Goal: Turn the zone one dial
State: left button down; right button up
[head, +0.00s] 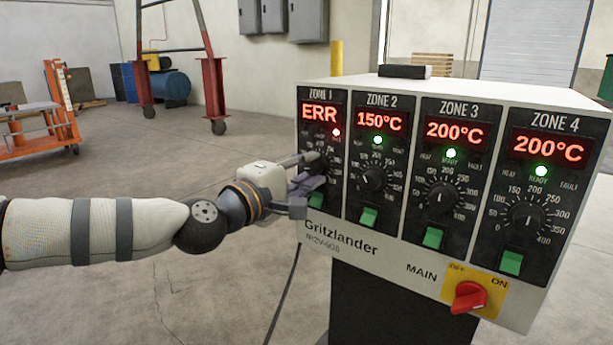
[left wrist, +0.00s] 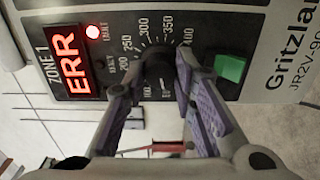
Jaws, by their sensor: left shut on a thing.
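The zone one dial (left wrist: 158,72) is a black knob ringed by white numbers on the ZONE 1 panel. My left gripper (head: 312,168) reaches it from the left in the head view. In the left wrist view its purple-padded fingers (left wrist: 165,80) are shut on the dial, one on each side. They hide most of the knob and its pointer. The zone one display (head: 319,113) reads ERR in red, and the red fault light (left wrist: 93,32) below it is lit. My right gripper is not in view.
The zone two dial (head: 374,178) is close to the right of my left gripper. A green switch (left wrist: 231,68) sits below the zone one dial. The red main switch (head: 468,297) is at the bottom of the controller box (head: 350,240).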

pick_arm(q)
jog(key=n+b, duration=0.1)
jog(key=n, duration=0.2)
jog(key=shift+f, duration=0.2)
jog(key=shift+r+n, duration=0.1)
jog(key=shift+n, duration=1.4)
jog(key=shift+n+b, duration=0.3)
jog(key=shift+d, duration=0.1)
jog(key=c, duration=1.3)
grip_release()
jog(key=shift+r, duration=0.1)
jog(key=shift+s, duration=0.1)
